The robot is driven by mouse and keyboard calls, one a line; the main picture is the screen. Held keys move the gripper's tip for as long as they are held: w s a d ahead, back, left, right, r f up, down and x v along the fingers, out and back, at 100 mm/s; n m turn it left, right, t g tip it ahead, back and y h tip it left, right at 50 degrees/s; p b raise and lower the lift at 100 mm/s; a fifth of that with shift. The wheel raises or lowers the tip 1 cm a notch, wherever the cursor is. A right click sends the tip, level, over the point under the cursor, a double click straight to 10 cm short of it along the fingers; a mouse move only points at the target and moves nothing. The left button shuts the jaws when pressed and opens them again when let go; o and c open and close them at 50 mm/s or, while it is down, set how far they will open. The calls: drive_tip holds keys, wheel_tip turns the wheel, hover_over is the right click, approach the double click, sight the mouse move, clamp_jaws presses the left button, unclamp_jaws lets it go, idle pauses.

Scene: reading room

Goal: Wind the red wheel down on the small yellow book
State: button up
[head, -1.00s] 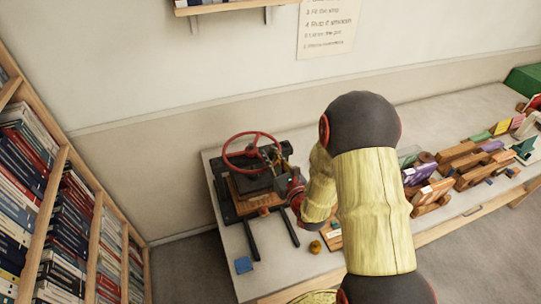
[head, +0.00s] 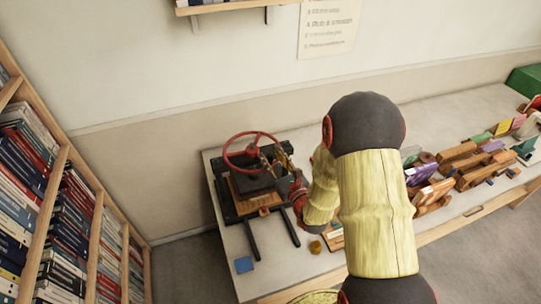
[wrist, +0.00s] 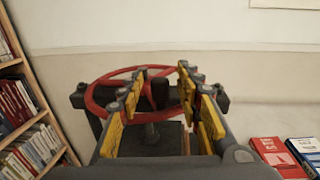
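The red wheel (head: 231,158) tops a dark book press (head: 227,211) at the left end of the table. In the wrist view the wheel (wrist: 99,91) lies ahead, with a dark upright handle (wrist: 159,92) at its rim. My gripper (head: 272,158) is at the wheel's right side. In the wrist view my gripper (wrist: 157,94) is open, its yellow-padded fingers on either side of the handle, with gaps showing. I cannot make out the small yellow book; the press's upper parts and my arm hide much of the space beneath.
A blue block (head: 243,265) and a small ochre round thing (head: 316,246) lie near the table's front edge. Wooden stands with books (head: 460,160) fill the table's right part. A bookcase (head: 75,210) stands at the left, a wall behind.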

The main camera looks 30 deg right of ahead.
drive_tip(key=s, duration=1.1)
drive_tip(key=shift+a, duration=0.1)
